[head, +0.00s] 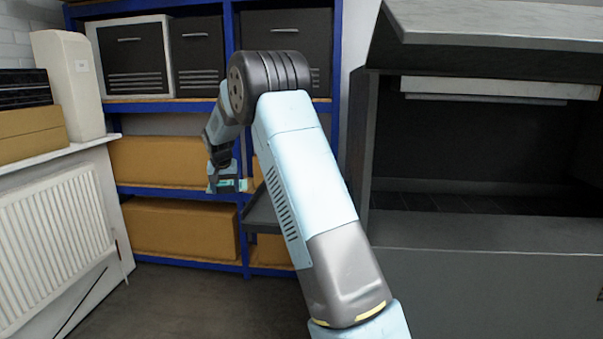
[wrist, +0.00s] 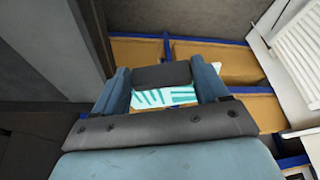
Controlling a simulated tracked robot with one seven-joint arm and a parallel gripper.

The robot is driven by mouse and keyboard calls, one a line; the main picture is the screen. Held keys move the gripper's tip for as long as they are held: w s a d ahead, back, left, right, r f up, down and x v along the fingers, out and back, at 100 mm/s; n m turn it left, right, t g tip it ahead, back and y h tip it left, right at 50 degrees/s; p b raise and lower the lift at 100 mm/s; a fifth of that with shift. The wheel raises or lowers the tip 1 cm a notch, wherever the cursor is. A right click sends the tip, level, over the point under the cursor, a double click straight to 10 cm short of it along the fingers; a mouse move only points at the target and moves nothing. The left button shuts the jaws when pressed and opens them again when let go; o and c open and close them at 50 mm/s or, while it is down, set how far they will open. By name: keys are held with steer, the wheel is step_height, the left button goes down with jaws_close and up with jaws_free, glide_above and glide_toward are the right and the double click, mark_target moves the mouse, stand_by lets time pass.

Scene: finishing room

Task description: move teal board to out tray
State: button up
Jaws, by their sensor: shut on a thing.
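The teal board (wrist: 165,97), striped teal and white, lies between the two blue fingers of my gripper (wrist: 161,84) in the wrist view. My gripper is shut on it, and a dark grey part covers some of the board. In the head view a small teal edge of the board (head: 230,185) shows at my gripper (head: 223,180), held in the air in front of the blue shelving. A dark grey tray-like ledge (head: 262,213) sticks out left of the grey machine, partly behind my arm. I cannot tell for sure whether it is the out tray.
The grey machine (head: 480,275) with a raised lid (head: 490,28) and open dark chamber fills the right. Blue shelving (head: 180,190) with cardboard boxes (head: 180,228) stands behind. A white radiator (head: 55,235) is at left. Some floor (head: 190,300) is clear.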

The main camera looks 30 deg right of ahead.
steer(key=s+d+r+m, duration=0.15)
steer(key=s+d, duration=0.25)
steer(key=d, duration=0.5)
steer(key=s+d+r+m+h, duration=0.15)
steer(key=s+d, duration=0.25)
steer(key=d, duration=0.4)
steer(key=s+d+r+y, duration=0.1)
steer(key=s+d+r, duration=0.15)
steer(key=d, duration=0.65)
steer(key=shift+g+h, duration=0.3)
steer(key=shift+h, duration=0.05)
steer(key=shift+s+a+f, duration=0.1)
steer(key=shift+s+f, duration=0.05)
steer(key=shift+f, duration=1.5)
steer(key=shift+s+a+f, duration=0.1)
steer(key=shift+f, duration=1.6)
steer(key=shift+s+a+f, duration=0.1)
steer(key=shift+s+f, duration=0.05)
steer(key=shift+f, duration=1.5)
steer(key=shift+f, duration=0.45)
steer(key=o, duration=1.1)
